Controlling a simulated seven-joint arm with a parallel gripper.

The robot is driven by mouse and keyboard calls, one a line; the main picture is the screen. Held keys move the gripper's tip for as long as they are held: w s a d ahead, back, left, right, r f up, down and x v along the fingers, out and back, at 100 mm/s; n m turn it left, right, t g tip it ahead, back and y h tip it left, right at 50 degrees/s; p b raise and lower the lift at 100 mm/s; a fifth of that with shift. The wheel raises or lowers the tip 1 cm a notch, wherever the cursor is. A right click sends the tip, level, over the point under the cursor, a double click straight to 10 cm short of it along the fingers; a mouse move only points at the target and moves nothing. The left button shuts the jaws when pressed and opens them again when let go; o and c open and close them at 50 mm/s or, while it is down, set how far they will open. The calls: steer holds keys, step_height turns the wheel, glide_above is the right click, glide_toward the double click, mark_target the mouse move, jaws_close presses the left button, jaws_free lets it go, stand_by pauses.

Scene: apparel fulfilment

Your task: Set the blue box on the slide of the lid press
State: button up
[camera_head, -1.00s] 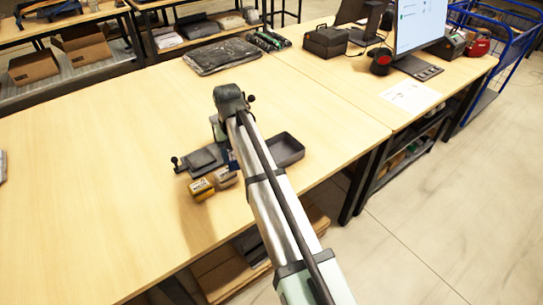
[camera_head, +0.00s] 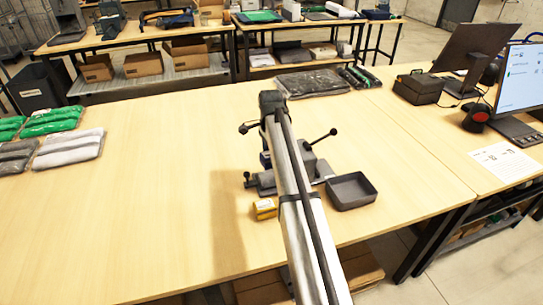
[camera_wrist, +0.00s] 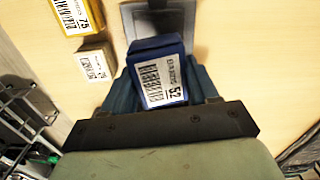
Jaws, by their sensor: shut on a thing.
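The blue box (camera_wrist: 158,72) with a white barcode label marked 52 is between the fingers of my gripper (camera_wrist: 163,84) in the wrist view. The gripper is shut on it. A grey plate of the lid press (camera_wrist: 165,18) lies just beyond the box; the gap between them cannot be judged. In the head view the dark lid press (camera_head: 309,165) stands on the table, with knobbed levers sticking out. My arm covers much of the press there and hides the gripper's fingers.
A yellow box (camera_head: 264,209) lies just in front of the press; it also shows in the wrist view (camera_wrist: 78,14), near a smaller pale box (camera_wrist: 97,63). A grey open tray (camera_head: 352,191) is right of the press. The table's left is bare up to the bagged garments (camera_head: 68,149).

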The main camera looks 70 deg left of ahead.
steer(key=shift+m, duration=0.7)
steer(key=shift+f, duration=0.1)
steer(key=shift+f, duration=0.1)
steer(key=shift+f, duration=3.4)
steer(key=o, duration=1.2)
steer(key=shift+c, duration=0.2)
